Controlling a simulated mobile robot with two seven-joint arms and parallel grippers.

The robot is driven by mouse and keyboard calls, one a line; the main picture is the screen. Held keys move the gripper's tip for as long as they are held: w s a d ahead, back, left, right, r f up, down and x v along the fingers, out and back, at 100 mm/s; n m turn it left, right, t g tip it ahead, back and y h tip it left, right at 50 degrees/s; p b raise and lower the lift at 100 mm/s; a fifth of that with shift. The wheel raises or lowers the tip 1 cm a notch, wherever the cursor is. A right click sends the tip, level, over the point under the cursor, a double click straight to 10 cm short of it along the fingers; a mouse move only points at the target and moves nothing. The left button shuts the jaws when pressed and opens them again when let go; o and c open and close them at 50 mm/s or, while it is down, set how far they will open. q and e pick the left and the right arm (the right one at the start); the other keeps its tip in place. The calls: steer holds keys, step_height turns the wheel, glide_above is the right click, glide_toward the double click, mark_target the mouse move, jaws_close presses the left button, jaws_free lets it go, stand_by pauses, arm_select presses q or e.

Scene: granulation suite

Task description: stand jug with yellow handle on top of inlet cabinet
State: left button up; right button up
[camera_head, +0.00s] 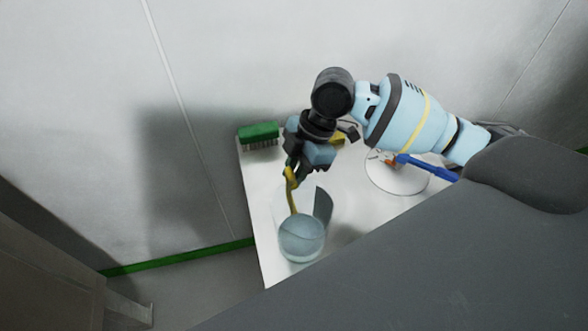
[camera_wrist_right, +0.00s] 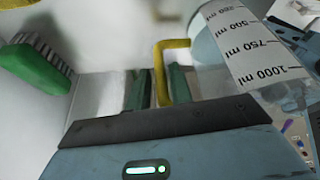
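The jug (camera_head: 301,240) is clear, with a yellow handle (camera_head: 291,197), and appears over the white top near its front left part. In the right wrist view the jug (camera_wrist_right: 240,50) shows its millilitre scale, and its yellow handle (camera_wrist_right: 159,75) runs down between the fingers. My right gripper (camera_head: 293,167) is at the handle; its two dark green fingers (camera_wrist_right: 159,90) sit close on both sides and look shut on it. I cannot tell whether the jug's base touches the surface. My left gripper is not in view. I cannot identify the inlet cabinet for certain.
A green brush (camera_head: 258,133) lies at the far left corner of the white top (camera_head: 262,215). A round white dish (camera_head: 398,180) with a blue-handled tool (camera_head: 428,167) is on the right, under my right arm. A wall with a green skirting strip (camera_head: 180,257) stands behind.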

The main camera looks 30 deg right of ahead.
steer(key=shift+o, duration=1)
steer(key=shift+r, duration=0.15)
steer(key=v, duration=1.2)
steer(key=shift+p, duration=0.45)
steer(key=shift+s, duration=0.15)
